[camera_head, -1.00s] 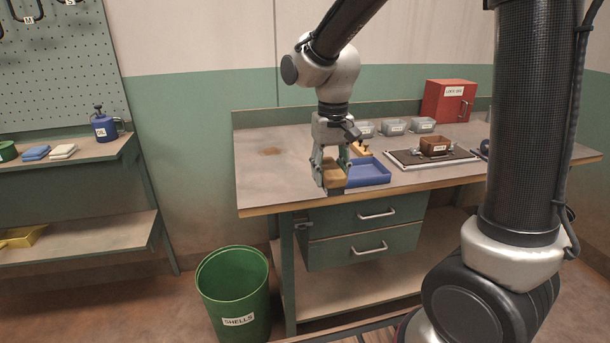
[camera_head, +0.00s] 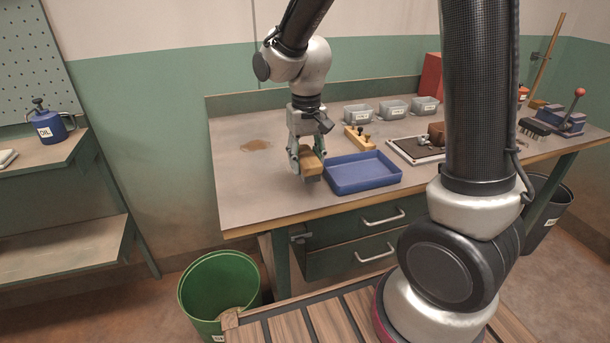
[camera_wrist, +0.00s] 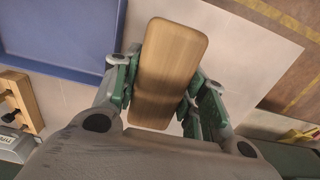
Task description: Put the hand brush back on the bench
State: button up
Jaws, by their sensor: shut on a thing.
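The hand brush (camera_head: 311,160) shows as a light wooden block with a darker part below it. My gripper (camera_head: 308,165) is shut on it, above the left front part of the bench top (camera_head: 240,193). In the wrist view the wooden back of the brush (camera_wrist: 165,70) lies between the green fingers. Its bristles are hidden there. I cannot tell whether the brush touches the bench. The blue tray (camera_head: 362,188) is just right of the brush.
A wooden block with knobs (camera_head: 358,138) and several grey bins (camera_head: 393,109) stand behind the tray. The bench is clear around the brown stain (camera_head: 256,145). A green bucket (camera_head: 215,285) stands on the floor at the front left.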

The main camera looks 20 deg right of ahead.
jog(key=shift+f, duration=2.25)
jog(key=o, duration=0.9)
jog(key=shift+f, duration=0.15)
